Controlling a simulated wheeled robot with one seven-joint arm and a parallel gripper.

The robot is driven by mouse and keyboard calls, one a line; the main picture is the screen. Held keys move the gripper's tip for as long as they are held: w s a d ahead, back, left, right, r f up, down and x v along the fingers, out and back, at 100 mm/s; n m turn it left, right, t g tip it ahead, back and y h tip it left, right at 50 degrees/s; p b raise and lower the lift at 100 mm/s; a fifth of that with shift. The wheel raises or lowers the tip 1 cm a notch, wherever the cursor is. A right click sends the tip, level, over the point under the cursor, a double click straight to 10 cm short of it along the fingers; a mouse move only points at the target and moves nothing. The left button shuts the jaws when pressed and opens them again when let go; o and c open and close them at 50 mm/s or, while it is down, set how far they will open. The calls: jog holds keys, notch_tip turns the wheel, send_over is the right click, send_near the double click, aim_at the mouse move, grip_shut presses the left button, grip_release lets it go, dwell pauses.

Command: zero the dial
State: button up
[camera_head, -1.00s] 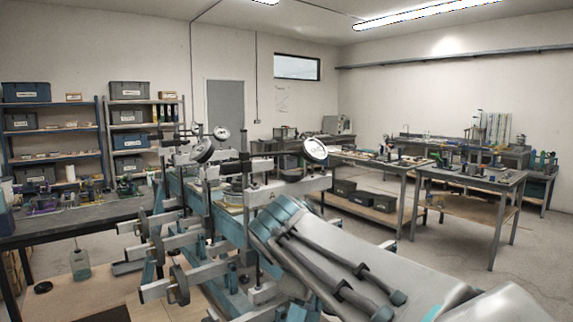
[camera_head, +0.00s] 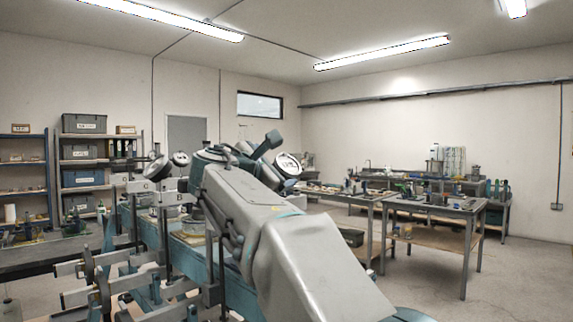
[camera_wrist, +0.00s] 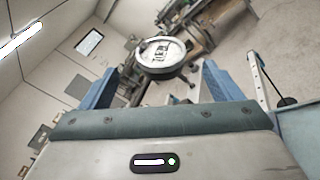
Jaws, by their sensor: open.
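My arm covers part of the frame below that right dial. In the wrist view, a dial (camera_wrist: 163,54) faces me, tilted, with dark marks I cannot read. It lies beyond my two blue fingers, between them in the picture. My gripper (camera_wrist: 158,85) is open, with nothing held between the fingers. I cannot tell whether it touches the dial.
The lever frames' bars and weights (camera_head: 88,275) stick out at the lower left. Shelves with bins (camera_head: 84,150) stand behind at the left. A workbench (camera_head: 432,206) with small items stands at the right. Open floor (camera_head: 520,285) shows at the lower right.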

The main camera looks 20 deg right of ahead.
aim_at(287, 164)
jog(key=p+x, duration=0.1)
jog(key=x, duration=0.6)
jog(key=shift+w+d, duration=0.25)
jog(key=shift+d, duration=0.05)
jog(key=c, duration=1)
